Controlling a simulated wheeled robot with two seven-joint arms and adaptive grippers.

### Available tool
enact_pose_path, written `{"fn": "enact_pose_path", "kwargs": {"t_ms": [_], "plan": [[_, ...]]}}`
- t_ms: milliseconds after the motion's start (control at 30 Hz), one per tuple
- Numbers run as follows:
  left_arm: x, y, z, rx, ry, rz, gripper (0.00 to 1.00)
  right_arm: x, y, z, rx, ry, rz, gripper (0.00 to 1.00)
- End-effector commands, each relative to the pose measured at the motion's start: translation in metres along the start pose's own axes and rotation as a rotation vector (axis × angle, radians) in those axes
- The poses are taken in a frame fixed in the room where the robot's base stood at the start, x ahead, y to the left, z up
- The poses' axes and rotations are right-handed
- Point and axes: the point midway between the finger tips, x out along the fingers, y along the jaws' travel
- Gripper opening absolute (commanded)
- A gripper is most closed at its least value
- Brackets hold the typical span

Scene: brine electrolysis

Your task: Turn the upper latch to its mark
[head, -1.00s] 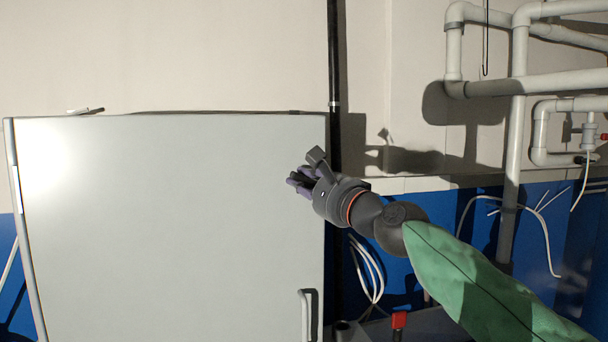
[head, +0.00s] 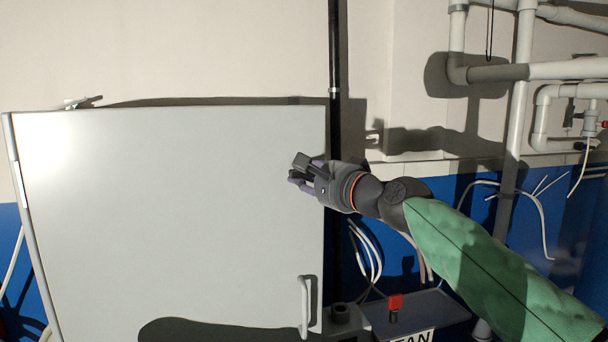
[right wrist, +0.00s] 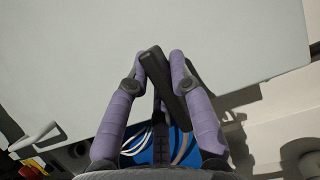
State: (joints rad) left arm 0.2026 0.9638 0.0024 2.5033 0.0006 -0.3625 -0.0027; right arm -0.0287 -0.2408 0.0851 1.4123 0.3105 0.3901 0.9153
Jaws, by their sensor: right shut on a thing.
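The upper latch, a dark grey bar (head: 301,160), is at the upper right edge of a pale cabinet door (head: 170,220). In the right wrist view the latch (right wrist: 162,75) lies tilted between two purple fingers. My right gripper (head: 300,175) reaches in from the right and is shut on the latch. The fingertips touch its sides in the right wrist view (right wrist: 158,62). The gripper hides part of the latch in the head view. I cannot make out the mark. My left gripper is out of view.
A door handle (head: 305,305) stands out low on the door. A black vertical pipe (head: 334,70) runs beside the cabinet. White pipes (head: 525,60) fill the upper right, and loose white cables (head: 368,250) hang below my right arm. A red-topped part (head: 395,302) sits at lower right.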

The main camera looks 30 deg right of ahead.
Motion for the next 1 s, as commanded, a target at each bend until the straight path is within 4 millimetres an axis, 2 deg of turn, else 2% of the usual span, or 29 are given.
{"fn": "enact_pose_path", "kwargs": {"t_ms": [200, 233, 300, 733, 867, 1000], "plan": [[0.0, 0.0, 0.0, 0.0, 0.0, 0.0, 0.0, 0.001, 0.002, 0.001, -0.002, -0.001, 0.004, 0.0], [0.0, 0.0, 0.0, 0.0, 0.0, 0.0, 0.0, 0.001, 0.002, 0.001, -0.002, -0.001, 0.004, 0.31], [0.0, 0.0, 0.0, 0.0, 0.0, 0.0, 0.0, 0.001, 0.002, 0.001, -0.001, -0.001, 0.004, 0.46], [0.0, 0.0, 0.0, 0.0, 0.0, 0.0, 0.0, -0.006, 0.0, 0.0, 0.0, 0.0, 0.0, 0.46], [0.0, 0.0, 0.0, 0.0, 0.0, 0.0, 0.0, -0.023, -0.001, -0.001, 0.0, 0.001, -0.002, 0.46], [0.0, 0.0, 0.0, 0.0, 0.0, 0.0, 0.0, -0.05, 0.0, -0.001, 0.0, 0.002, -0.001, 0.46]]}}
